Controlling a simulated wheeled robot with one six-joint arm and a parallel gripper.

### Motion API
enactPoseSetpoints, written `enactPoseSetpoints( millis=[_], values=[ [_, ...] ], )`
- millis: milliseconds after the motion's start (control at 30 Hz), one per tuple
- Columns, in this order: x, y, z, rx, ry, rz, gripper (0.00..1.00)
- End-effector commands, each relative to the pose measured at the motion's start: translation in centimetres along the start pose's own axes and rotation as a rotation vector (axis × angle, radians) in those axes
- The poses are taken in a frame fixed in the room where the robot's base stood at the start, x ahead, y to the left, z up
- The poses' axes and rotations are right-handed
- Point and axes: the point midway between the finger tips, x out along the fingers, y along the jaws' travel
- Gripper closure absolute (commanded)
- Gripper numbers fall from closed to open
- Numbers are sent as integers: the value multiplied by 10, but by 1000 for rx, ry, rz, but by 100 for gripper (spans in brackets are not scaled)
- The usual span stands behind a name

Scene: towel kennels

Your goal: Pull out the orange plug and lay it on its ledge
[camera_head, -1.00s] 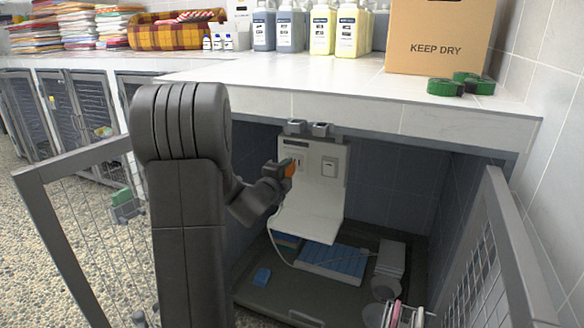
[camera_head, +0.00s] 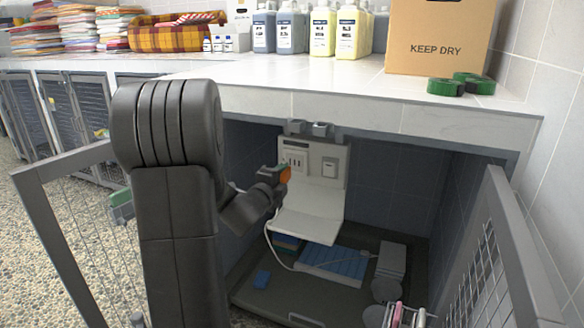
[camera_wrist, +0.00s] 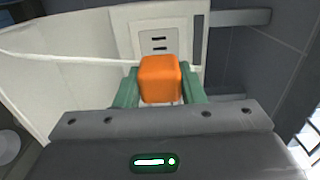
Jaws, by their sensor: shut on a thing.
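The orange plug (camera_wrist: 160,79) is held between the green fingers of my gripper (camera_wrist: 158,92) in the wrist view. In the head view the orange plug (camera_head: 285,174) shows at the tip of my gripper (camera_head: 279,174), left of the white panel. The socket slots (camera_head: 296,161) on the panel are uncovered, and the plug appears apart from them. The socket (camera_wrist: 158,43) also shows beyond the plug in the wrist view. The white ledge (camera_head: 308,222) slopes forward below the panel and is bare. A white cord (camera_head: 268,238) hangs down at the ledge's left side.
A switch (camera_head: 329,168) sits right of the socket. Open mesh doors flank the kennel, with the right door (camera_head: 510,240) close by. The counter (camera_head: 330,90) overhangs it.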

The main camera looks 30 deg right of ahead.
Motion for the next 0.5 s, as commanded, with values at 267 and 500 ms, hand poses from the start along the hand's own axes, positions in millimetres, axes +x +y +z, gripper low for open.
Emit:
enactPoseSetpoints(
  millis=[267, 500],
  values=[
    [0, 5, -2, -31, 1, 1, 100],
    [0, 37, -18, -324, 11, 5, 100]
  ],
)
